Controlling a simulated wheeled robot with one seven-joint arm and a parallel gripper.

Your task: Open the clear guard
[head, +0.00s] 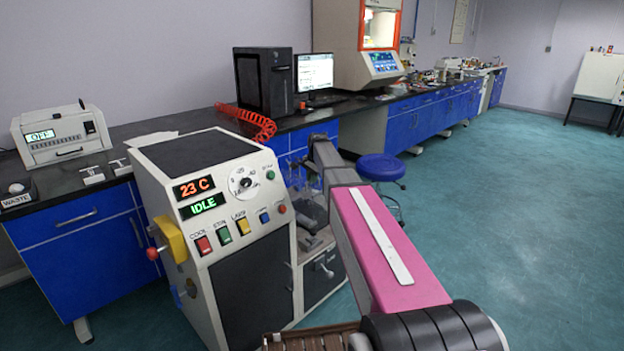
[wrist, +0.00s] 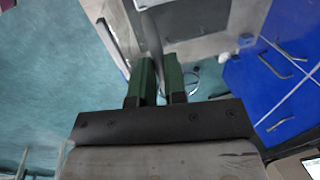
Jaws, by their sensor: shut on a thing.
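The bar looks like the handle or edge of the clear guard, but the clear pane itself cannot be made out. The rheometer (head: 215,215) stands at the left centre of the head view, with its displays reading 23 C and IDLE. In the head view my arm reaches past its right side, and my fingers cannot be made out there.
A dark bench with blue cabinets (head: 88,255) runs along the wall. A white device (head: 62,133) reading OFF stands on it at the left. A blue stool (head: 381,167) stands beyond my arm. The floor (head: 520,200) to the right is clear.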

